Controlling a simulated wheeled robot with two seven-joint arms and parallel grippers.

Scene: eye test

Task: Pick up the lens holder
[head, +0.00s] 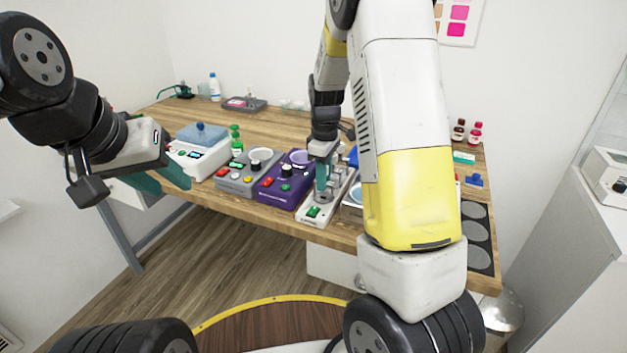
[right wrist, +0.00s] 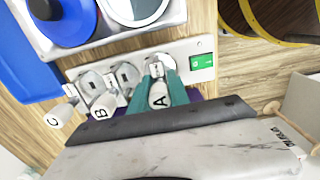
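The lens holder A (right wrist: 158,95) has a pale handle marked A and stands in the end slot of a white rack (right wrist: 177,54), nearest the green display. Lens holders B (right wrist: 102,104) and C (right wrist: 58,114) stand beside it in the same rack. My right gripper (right wrist: 160,84) has its teal fingers close on both sides of A's handle and looks shut on it. In the head view my right gripper (head: 322,178) is over the rack (head: 313,207), partly hiding the holders. My left gripper (head: 162,181) is empty, its fingers apart, left of the table.
A purple device (head: 279,190) and a grey device (head: 245,176) stand left of the rack. In the wrist view a blue object (right wrist: 62,20) lies close to the rack. Bare wooden table (head: 160,118) shows at the back left.

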